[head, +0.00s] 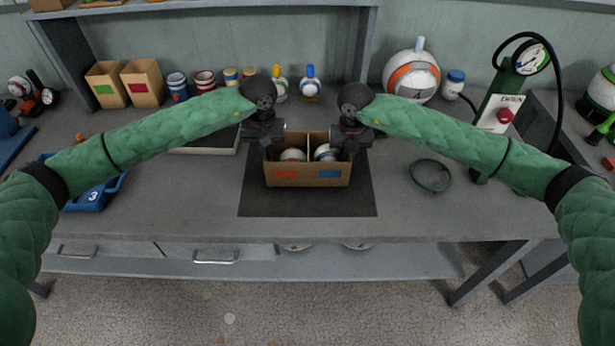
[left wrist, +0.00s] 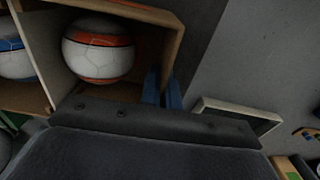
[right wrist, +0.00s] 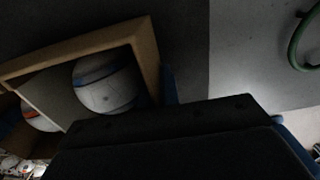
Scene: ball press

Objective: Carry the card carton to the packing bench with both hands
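The open card carton (head: 308,178) stands on the dark mat (head: 265,203) in the middle of the bench, with orange and blue marks on its front. A divider splits it. An orange-and-white ball (left wrist: 98,50) sits in the left compartment and a blue-and-white ball (right wrist: 106,82) in the right one. My left gripper (left wrist: 163,88) is at the carton's left wall, its blue fingers on both sides of the wall and close together. My right gripper (head: 347,148) is at the right wall; its outer blue finger (right wrist: 169,86) lies against the wall, and its inner finger is hidden.
A grey-white tray (head: 207,145) lies left of the mat, a blue tray (head: 95,195) farther left. A green ring (head: 430,175) and the pump with gauge (head: 503,95) are on the right. Bottles and a large ball (head: 411,77) stand behind. The bench front is clear.

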